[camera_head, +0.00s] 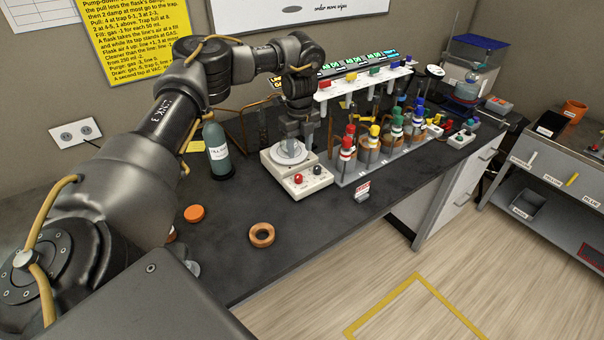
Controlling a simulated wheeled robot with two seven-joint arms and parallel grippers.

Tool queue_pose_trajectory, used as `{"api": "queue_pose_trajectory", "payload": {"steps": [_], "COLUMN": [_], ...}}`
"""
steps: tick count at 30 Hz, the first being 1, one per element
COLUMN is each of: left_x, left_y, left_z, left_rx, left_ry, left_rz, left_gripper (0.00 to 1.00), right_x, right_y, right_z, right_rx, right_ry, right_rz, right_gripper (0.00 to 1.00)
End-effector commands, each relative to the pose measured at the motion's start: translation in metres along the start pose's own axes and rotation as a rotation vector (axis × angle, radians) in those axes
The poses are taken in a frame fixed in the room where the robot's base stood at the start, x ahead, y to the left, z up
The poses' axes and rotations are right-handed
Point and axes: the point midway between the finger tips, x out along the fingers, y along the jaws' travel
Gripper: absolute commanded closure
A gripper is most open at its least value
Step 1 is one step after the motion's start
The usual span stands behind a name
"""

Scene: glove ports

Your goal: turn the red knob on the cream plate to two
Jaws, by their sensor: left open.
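The cream plate (318,186) is a small boxy unit standing near the front edge of the dark bench, with a round pale top. The red knob (298,178) is on its front face, at the left. The marks around the red knob are too small to read. My left gripper (291,150) points down over the round top of the plate, behind and above the red knob, and is open. I cannot tell whether its fingertips touch the top. My right gripper is not in view.
A rack of several bottles with coloured caps (367,148) stands close to the right of the plate. A grey-green bottle (218,152) stands to the left. An orange disc (194,213) and a brown ring (262,235) lie in front on otherwise clear bench.

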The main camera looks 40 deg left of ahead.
Motion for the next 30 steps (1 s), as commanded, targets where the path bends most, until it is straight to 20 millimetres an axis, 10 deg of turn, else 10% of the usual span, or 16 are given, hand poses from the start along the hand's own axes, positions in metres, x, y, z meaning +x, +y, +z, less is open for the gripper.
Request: {"api": "queue_pose_trajectory", "payload": {"steps": [30], "left_x": [0.108], "left_y": [0.002], "left_z": [0.001], "left_rx": [-0.003], "left_ry": [0.0], "left_rz": [-0.001], "left_gripper": [0.54], "right_x": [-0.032], "right_y": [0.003], "right_z": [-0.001], "right_rx": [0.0], "right_ry": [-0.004], "right_rz": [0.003], "right_gripper": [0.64]}}
